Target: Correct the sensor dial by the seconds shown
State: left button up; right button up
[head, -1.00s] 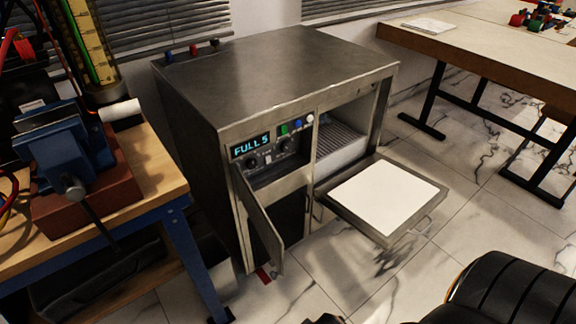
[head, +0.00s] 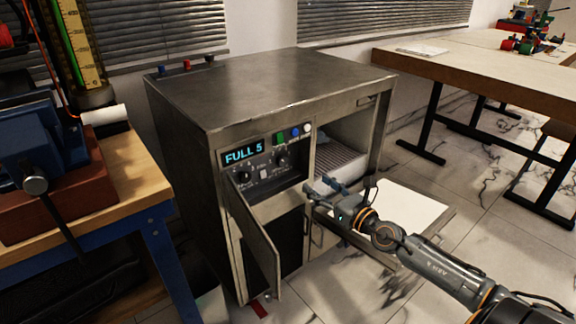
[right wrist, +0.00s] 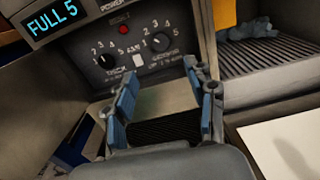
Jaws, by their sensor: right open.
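A steel cabinet (head: 270,90) has a control panel whose display (head: 243,151) reads "FULL 5". Below are two dark numbered dials, a left dial (head: 244,178) and a right dial (head: 282,160). Both also show in the right wrist view, the left dial (right wrist: 106,61) and the right dial (right wrist: 160,42); their small labels are blurred. My right gripper (head: 317,188) is open and empty, in front of the cabinet, to the right of and below the dials. In the right wrist view its fingers (right wrist: 162,72) point toward the panel, apart from both dials. My left gripper is out of view.
A narrow panel door (head: 252,238) hangs open below the dials. A drop-down door with a white sheet (head: 425,210) is open under my right arm. A workbench with a blue vise (head: 45,150) stands left; a wooden table (head: 480,75) stands at right.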

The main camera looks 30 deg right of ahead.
send_near(284, 161)
jog(key=w, duration=0.7)
jog(key=shift+w+a+b, duration=0.2)
jog(key=shift+w+b, duration=0.05)
jog(key=shift+b, duration=0.15)
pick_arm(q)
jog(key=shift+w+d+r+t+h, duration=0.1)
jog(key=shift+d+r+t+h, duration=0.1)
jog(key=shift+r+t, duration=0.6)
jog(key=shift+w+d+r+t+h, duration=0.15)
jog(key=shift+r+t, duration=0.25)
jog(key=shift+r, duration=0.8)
pick_arm(e)
jog(key=shift+w, duration=0.4)
jog(key=c, duration=1.1)
